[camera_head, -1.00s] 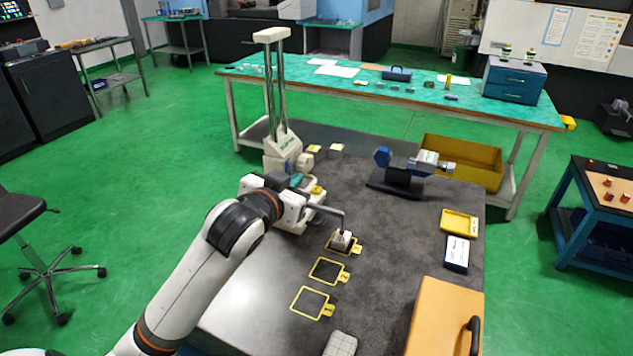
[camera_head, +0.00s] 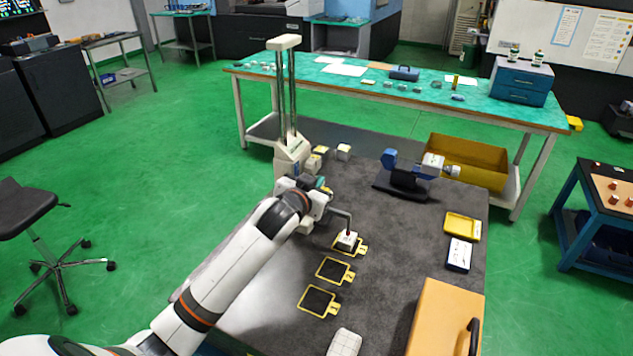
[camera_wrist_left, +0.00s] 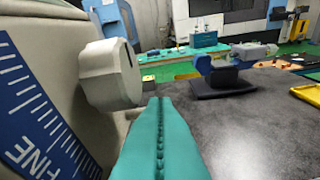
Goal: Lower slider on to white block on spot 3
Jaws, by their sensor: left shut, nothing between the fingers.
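The white block (camera_head: 347,241) sits on spot 3, the outlined square furthest back. A tall height gauge with a twin column (camera_head: 288,95) stands at the back left of the dark plate. Its pale body, which I take for the slider (camera_head: 292,150), is partly hidden by my left arm. A grey bent scriber (camera_head: 342,213) reaches out from behind my gripper, its tip at the block's top; I cannot tell if they touch. My left gripper (camera_head: 326,186) is by the gauge. In the left wrist view its teal fingers (camera_wrist_left: 160,120) are shut and empty, beside a grey knob (camera_wrist_left: 110,73) and blue FINE scale (camera_wrist_left: 40,120).
Two empty outlined spots (camera_head: 333,271) (camera_head: 318,301) lie in front of the block. A blue-and-grey instrument on a dark stand (camera_head: 402,180), a yellow tray (camera_head: 462,226) and an orange case (camera_head: 445,318) are to the right. The middle right of the plate is clear.

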